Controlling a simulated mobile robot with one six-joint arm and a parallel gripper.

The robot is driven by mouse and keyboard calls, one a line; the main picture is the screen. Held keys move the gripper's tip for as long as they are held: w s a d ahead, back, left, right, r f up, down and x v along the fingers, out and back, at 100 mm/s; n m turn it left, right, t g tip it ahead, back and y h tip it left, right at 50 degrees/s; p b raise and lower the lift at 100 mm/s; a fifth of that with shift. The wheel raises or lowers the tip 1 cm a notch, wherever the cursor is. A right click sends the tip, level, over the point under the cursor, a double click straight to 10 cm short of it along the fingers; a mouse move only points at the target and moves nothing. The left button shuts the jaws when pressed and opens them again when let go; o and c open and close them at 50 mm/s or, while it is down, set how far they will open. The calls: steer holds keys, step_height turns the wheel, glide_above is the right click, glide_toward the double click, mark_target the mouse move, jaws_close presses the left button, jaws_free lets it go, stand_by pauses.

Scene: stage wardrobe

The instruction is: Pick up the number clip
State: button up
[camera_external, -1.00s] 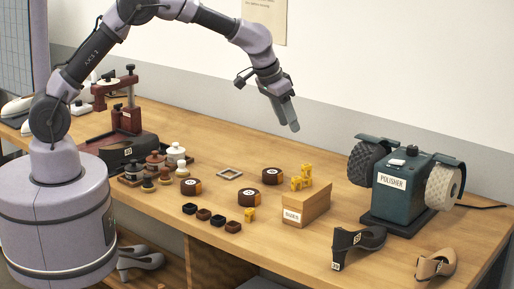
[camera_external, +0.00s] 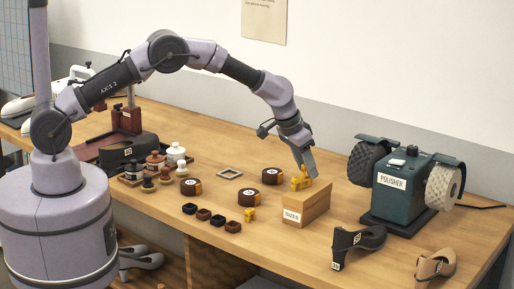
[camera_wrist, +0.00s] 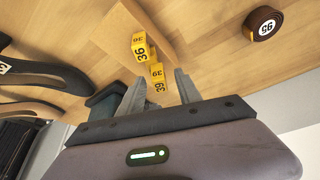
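Yellow number clips (camera_external: 299,183) sit at the top of the wooden SIZES box (camera_external: 316,207). In the wrist view, one clip reads 39 (camera_wrist: 157,75) and another reads 36 (camera_wrist: 139,47). One more yellow clip (camera_external: 250,214) lies on the bench, left of the box. My gripper (camera_external: 309,173) is pointed down at the box top, right by the clips. In the wrist view, my gripper (camera_wrist: 159,88) is open, with its two fingers apart and the 39 clip between their tips. I cannot tell any contact. The fingers partly hide the clips in the external view.
Dark tape rolls (camera_external: 272,176) and several small dark blocks (camera_external: 204,214) lie left of the box. A green polisher (camera_external: 402,190) stands to the right.

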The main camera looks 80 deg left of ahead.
jaws_close()
